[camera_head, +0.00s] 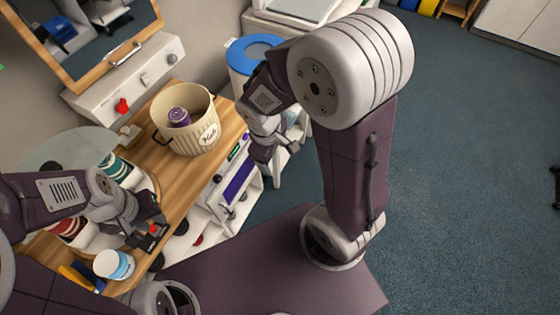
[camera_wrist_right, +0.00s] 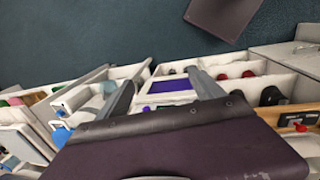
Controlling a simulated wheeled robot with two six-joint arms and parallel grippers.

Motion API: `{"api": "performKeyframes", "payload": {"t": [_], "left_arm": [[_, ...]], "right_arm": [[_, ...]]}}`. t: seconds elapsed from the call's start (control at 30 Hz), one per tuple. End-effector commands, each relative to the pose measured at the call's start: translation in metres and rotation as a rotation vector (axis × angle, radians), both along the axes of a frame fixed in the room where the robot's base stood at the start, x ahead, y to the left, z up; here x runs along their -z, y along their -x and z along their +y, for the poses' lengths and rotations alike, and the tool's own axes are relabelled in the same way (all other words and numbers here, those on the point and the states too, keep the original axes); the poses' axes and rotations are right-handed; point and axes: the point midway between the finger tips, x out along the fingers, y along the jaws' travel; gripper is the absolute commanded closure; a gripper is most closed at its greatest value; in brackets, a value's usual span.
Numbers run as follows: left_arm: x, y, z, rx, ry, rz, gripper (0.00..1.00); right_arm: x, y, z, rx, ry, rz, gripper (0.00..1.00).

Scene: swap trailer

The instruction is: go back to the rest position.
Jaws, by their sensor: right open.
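My left gripper (camera_head: 150,232) is over the near end of the wooden table top (camera_head: 187,85), close to a white and blue tub (camera_head: 113,264). Its fingertips are small and dark, so I cannot tell whether it is open. My right gripper (camera_head: 264,152) hangs past the right edge of the table, beside the white shelving. In the right wrist view its two grey fingers (camera_wrist_right: 163,88) stand apart with nothing between them.
A cream bucket (camera_head: 196,132) holding a purple can (camera_head: 179,117) stands on the table. Red and teal cans (camera_head: 118,168) are at the left. A blue-lidded bin (camera_head: 254,52) stands behind my right arm. White shelving (camera_head: 230,187) holds a purple item. Open floor (camera_head: 470,150) lies right.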

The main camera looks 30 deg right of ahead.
Motion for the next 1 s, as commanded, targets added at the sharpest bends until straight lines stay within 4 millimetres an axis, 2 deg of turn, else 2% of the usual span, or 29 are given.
{"api": "performKeyframes", "payload": {"t": [0.03,0.1,0.2,1.0], "left_arm": [[0.000,0.000,0.000,0.000,0.000,0.000,0.71],[0.000,0.000,0.000,0.000,0.000,0.000,0.71],[0.000,0.000,0.000,0.000,0.000,0.000,0.71],[0.000,0.000,0.000,0.000,0.000,0.000,0.71]], "right_arm": [[-0.001,0.015,-0.006,0.214,-0.076,-0.021,0.23],[-0.002,0.028,-0.007,0.454,-0.159,-0.045,0.23],[-0.002,0.036,-0.008,0.630,-0.215,-0.062,0.23],[-0.002,0.038,-0.007,0.651,-0.223,-0.061,0.23]]}}
